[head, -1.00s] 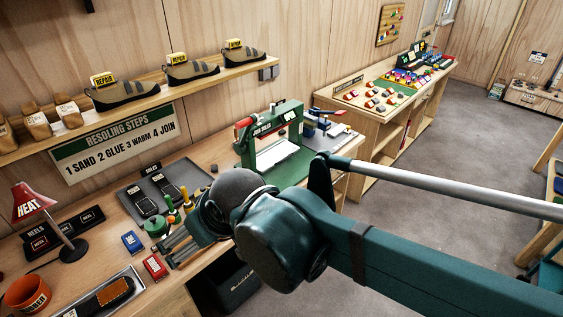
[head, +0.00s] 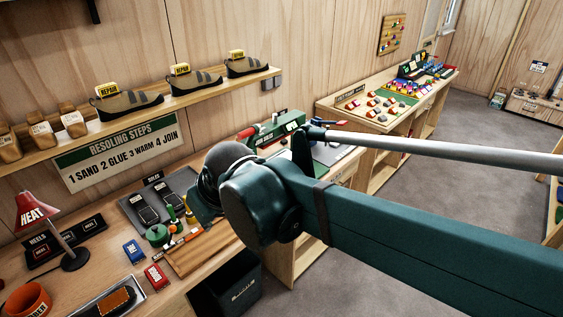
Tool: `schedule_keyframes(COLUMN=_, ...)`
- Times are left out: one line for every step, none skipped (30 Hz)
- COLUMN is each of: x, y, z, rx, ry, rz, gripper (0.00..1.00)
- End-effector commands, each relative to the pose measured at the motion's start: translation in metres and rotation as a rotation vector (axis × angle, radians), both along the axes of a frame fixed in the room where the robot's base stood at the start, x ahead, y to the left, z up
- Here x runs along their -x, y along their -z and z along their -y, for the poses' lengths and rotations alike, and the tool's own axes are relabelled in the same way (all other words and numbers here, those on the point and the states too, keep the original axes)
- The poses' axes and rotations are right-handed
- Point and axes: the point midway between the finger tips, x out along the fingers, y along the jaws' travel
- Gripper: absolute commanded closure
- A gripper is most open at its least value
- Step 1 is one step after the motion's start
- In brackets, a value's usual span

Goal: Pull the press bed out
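The green press (head: 280,128) stands at the back right end of the workbench, with a red-ended handle (head: 246,132) at its upper left. Only its upper part shows; my arm covers its lower part. The press bed is hidden behind my arm, so I cannot tell how far out it sits. My arm's dark teal joint and link cross in front of the press from the right. My gripper is not visible, and its place relative to the bed cannot be seen.
On the workbench are a grey tray (head: 158,204) with soles, a red heat lamp (head: 36,208), a wooden board (head: 203,255) and small blue and red boxes. A shelf (head: 190,104) with shoes runs above. A dark bin (head: 238,290) stands below. Floor at right is open.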

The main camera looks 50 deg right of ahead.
Motion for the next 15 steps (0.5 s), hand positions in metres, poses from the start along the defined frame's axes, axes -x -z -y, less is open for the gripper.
schedule_keyframes(x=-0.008, y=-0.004, z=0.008, rx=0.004, ry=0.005, rz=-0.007, gripper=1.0)
schedule_keyframes(x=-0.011, y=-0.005, z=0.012, rx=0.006, ry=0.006, rz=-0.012, gripper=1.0)
schedule_keyframes(x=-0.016, y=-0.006, z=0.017, rx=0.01, ry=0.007, rz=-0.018, gripper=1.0)
schedule_keyframes(x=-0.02, y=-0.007, z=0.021, rx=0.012, ry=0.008, rz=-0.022, gripper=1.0)
schedule_keyframes(x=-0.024, y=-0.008, z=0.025, rx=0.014, ry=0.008, rz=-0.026, gripper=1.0)
schedule_keyframes(x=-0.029, y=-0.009, z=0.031, rx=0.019, ry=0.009, rz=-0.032, gripper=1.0)
schedule_keyframes(x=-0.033, y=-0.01, z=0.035, rx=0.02, ry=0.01, rz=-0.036, gripper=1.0)
schedule_keyframes(x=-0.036, y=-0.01, z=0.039, rx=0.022, ry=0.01, rz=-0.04, gripper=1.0)
schedule_keyframes(x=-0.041, y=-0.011, z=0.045, rx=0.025, ry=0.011, rz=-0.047, gripper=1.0)
schedule_keyframes(x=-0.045, y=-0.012, z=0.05, rx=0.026, ry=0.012, rz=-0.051, gripper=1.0)
schedule_keyframes(x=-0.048, y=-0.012, z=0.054, rx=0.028, ry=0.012, rz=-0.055, gripper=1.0)
schedule_keyframes(x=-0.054, y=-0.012, z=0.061, rx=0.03, ry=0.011, rz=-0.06, gripper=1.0)
schedule_keyframes(x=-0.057, y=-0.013, z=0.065, rx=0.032, ry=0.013, rz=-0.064, gripper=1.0)
schedule_keyframes(x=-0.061, y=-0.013, z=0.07, rx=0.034, ry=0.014, rz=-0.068, gripper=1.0)
schedule_keyframes(x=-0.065, y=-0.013, z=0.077, rx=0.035, ry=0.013, rz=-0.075, gripper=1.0)
